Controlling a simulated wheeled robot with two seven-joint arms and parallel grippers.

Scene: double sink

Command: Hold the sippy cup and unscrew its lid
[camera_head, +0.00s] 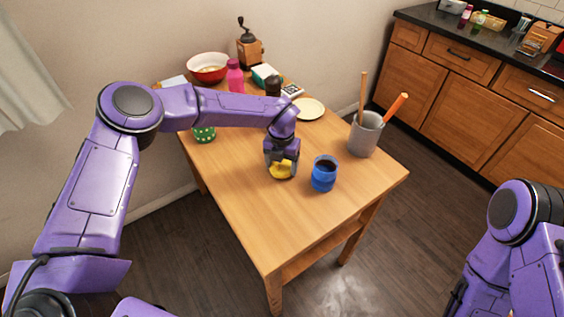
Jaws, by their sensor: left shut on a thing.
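A blue cup (324,176) stands upright on the wooden table, right of my left gripper. Its top is open and its inside looks dark. My left gripper (281,165) points down and is shut on a yellow lid (281,172), apart from the cup and to its left. The fingers hide part of the lid; whether it touches the table is hard to tell. My right arm shows at the lower right, away from the table, and its gripper is not in view.
A grey holder (365,134) with wooden utensils stands at the table's right edge. A cream plate (309,109), pink bottle (235,77), red bowl (208,69), coffee grinder (250,48) and green spotted cup (204,134) are farther back. The table's front (285,225) is clear.

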